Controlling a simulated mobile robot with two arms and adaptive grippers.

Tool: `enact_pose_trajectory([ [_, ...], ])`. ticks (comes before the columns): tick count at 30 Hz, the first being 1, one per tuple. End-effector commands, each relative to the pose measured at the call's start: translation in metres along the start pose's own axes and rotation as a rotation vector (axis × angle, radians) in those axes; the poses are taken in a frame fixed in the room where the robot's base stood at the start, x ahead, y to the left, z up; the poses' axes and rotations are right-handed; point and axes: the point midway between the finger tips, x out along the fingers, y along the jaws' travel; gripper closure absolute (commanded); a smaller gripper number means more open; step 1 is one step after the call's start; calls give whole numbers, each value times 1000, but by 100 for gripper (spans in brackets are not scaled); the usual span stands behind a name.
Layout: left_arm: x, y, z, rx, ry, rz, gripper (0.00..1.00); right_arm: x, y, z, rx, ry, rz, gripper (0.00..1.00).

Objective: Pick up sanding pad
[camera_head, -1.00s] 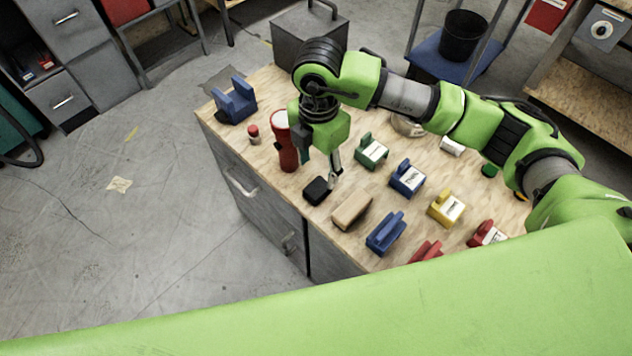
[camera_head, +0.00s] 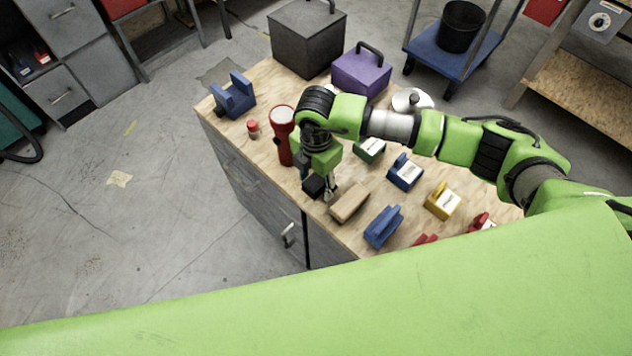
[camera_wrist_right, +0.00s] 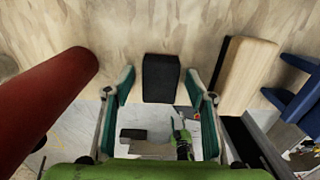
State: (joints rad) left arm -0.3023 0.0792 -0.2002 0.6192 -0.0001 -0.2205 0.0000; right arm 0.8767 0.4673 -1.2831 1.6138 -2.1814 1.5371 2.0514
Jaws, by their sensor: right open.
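The sanding pad appears to be the small black block (camera_head: 313,187) near the front edge of the wooden bench top (camera_head: 268,82). In the right wrist view the black block (camera_wrist_right: 160,78) sits centred between the fingertips. My right gripper (camera_head: 325,190) points down at it, with part of the block hidden behind the fingers in the head view. In the wrist view the right gripper (camera_wrist_right: 160,88) is open, one finger on each side, with visible gaps to the block. My left gripper is not in view.
A red flashlight (camera_head: 282,135) stands close on the left, and a wooden block (camera_head: 349,203) lies close on the right. Blue (camera_head: 383,227) and yellow (camera_head: 443,202) holders stand further right. A purple box (camera_head: 361,72) and a grey box (camera_head: 307,40) are behind.

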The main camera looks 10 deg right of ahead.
Motion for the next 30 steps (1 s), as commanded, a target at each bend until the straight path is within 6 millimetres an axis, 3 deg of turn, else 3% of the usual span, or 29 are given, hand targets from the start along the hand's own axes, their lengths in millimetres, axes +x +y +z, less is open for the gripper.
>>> enact_pose_trajectory([
  [1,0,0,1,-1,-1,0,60,0,0,0,0,0,0,49],
  [5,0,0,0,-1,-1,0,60,0,0,0,0,0,0,83],
  [6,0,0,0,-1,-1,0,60,0,0,0,0,0,0,88],
  [20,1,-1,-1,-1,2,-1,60,-8,1,0,-1,-1,1,88],
  [26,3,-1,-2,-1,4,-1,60,-34,1,0,-1,-1,4,88],
  [30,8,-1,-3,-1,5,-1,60,-57,-21,10,-1,-3,4,88],
])
